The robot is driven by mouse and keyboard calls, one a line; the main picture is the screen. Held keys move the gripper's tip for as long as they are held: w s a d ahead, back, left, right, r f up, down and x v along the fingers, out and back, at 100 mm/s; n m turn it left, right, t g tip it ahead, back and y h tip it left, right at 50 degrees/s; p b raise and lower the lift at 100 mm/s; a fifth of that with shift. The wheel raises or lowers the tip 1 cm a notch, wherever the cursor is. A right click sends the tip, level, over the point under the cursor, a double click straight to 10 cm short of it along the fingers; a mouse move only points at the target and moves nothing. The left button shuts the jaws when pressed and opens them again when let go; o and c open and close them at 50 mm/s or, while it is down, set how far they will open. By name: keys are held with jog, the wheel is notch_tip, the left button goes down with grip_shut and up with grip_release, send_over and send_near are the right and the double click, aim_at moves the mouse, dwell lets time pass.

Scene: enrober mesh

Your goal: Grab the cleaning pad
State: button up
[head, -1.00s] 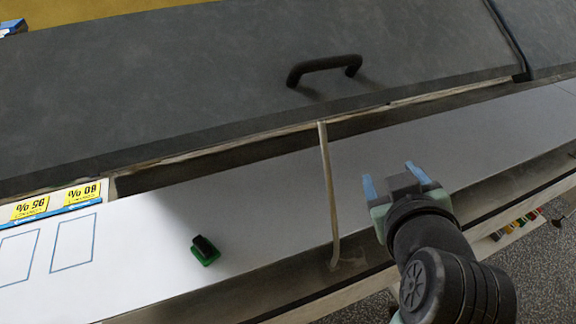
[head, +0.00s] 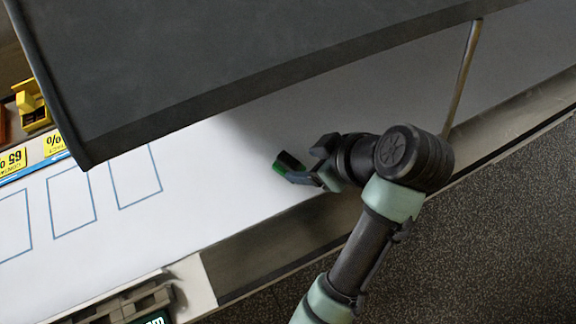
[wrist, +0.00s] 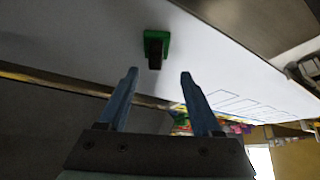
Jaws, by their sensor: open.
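The cleaning pad is a small green block with a black grip on top. In the head view the pad (head: 280,167) lies on the white surface, just left of my gripper (head: 301,174), whose jaw partly covers it. In the wrist view the pad (wrist: 155,43) sits ahead of my gripper (wrist: 158,74), roughly in line with the gap between the fingertips. The two blue fingers are apart, with nothing between them. The pad appears beyond the tips; I cannot tell the exact distance.
A dark grey hood panel (head: 220,60) overhangs the white surface (head: 200,200) behind the pad. A thin metal rod (head: 462,75) stands to the right. Blue outlined rectangles (head: 137,178) and yellow labels (head: 54,143) lie to the left.

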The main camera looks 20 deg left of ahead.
aim_at(289, 160)
jog(key=b+x, duration=0.1)
jog(key=x, duration=0.2)
jog(key=shift+d+b, duration=0.1)
jog(key=shift+b, duration=0.2)
jog(key=shift+w+a+f, duration=0.2)
jog(key=shift+a+f, duration=0.1)
jog(key=shift+a, duration=0.05)
jog(key=shift+w+p+x, duration=0.15)
jog(key=shift+p+x, duration=0.15)
jog(key=shift+x, duration=0.8)
jog(key=shift+w+p+x, duration=0.15)
jog(key=shift+p+x, duration=0.1)
jog(key=shift+x, duration=0.9)
jog(key=shift+r, duration=0.1)
grip_shut()
